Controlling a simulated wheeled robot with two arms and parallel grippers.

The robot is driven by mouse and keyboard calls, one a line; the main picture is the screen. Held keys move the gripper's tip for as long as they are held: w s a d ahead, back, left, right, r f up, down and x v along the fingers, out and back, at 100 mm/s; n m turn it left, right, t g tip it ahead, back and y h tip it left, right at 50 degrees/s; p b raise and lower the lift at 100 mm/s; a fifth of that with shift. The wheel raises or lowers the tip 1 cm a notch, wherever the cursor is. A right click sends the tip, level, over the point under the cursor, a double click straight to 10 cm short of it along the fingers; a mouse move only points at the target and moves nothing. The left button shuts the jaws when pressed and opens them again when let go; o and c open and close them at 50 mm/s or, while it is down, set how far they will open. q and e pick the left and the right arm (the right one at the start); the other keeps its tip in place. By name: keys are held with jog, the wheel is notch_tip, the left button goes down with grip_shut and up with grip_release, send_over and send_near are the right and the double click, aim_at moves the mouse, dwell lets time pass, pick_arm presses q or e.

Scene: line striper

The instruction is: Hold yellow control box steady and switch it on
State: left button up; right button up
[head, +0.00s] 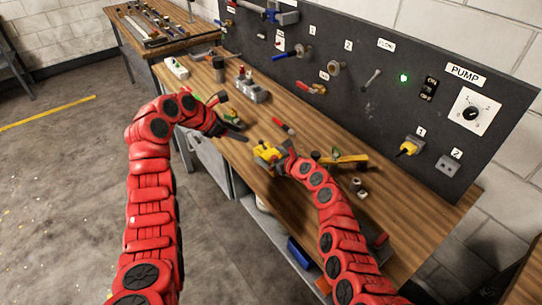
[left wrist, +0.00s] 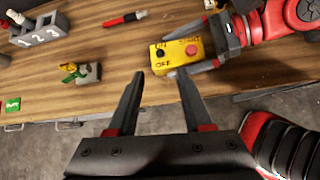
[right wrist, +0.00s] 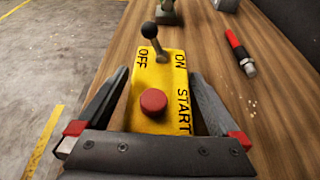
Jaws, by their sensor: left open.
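The yellow control box (head: 267,153) lies on the workbench. In the right wrist view the box (right wrist: 160,95) shows a red button, a black lever at its far end, and the letters OFF, ON and START. My right gripper (right wrist: 160,72) is open, with one finger on each side of the box; a narrow gap shows on its left side. In the left wrist view the box (left wrist: 177,52) is ahead and to the right of my left fingertips (left wrist: 162,74).
A red-and-black pen-like tool (head: 283,126) lies near the box. A small green-and-yellow part (left wrist: 82,72) and a grey numbered block (left wrist: 40,30) stand on the bench. A dark panel (head: 370,75) with switches rises behind. The yellow-handled tool (head: 345,159) lies to the right.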

grip_shut()
pick_arm(q)
jog(key=shift+a, duration=0.1)
jog(key=shift+c, duration=1.4)
jog(key=shift+s+a+f, duration=0.1)
jog(key=shift+a+f, duration=0.15)
jog(key=shift+f, duration=0.05)
jog(key=shift+c, duration=1.2)
jog(key=shift+s+a+f+n+t, duration=0.5)
jog(key=shift+s+a+f+n, duration=0.25)
jog(key=shift+a, duration=0.25)
grip_shut()
jog(key=s, duration=0.1)
jog(key=s+a+n+t+h, duration=0.1)
jog(key=s, duration=0.1)
jog(key=s+a+f+n, duration=0.1)
jog(key=s, duration=0.1)
jog(key=shift+a+f+t, duration=0.1)
jog(key=shift+t, duration=0.3)
